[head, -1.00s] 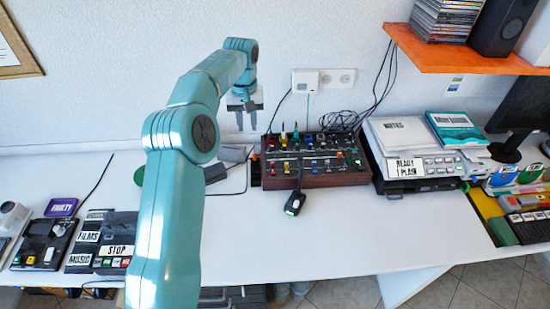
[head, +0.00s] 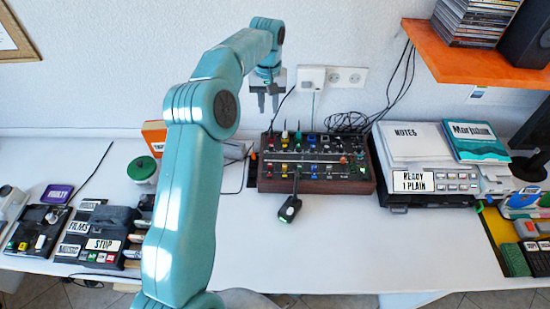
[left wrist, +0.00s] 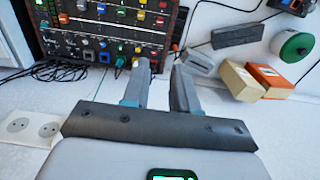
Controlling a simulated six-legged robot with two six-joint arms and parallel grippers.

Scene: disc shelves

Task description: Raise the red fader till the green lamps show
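The control panel (head: 372,188), a dark mixer with wooden sides, stands against the wall with rows of coloured knobs. My left gripper (head: 268,108) hangs above and behind the panel's back left corner, fingers apart and empty. In the left wrist view its open fingers (left wrist: 160,68) point toward the panel's edge (left wrist: 100,62), near a yellow knob. My right gripper is not in view.
A wall socket (head: 333,76) and black cables are behind the panel. A black device (head: 290,208) on a cord lies in front. A labelled machine (head: 432,183) stands right, under an orange shelf (head: 480,62). A green-lidded jar (head: 142,169) is left.

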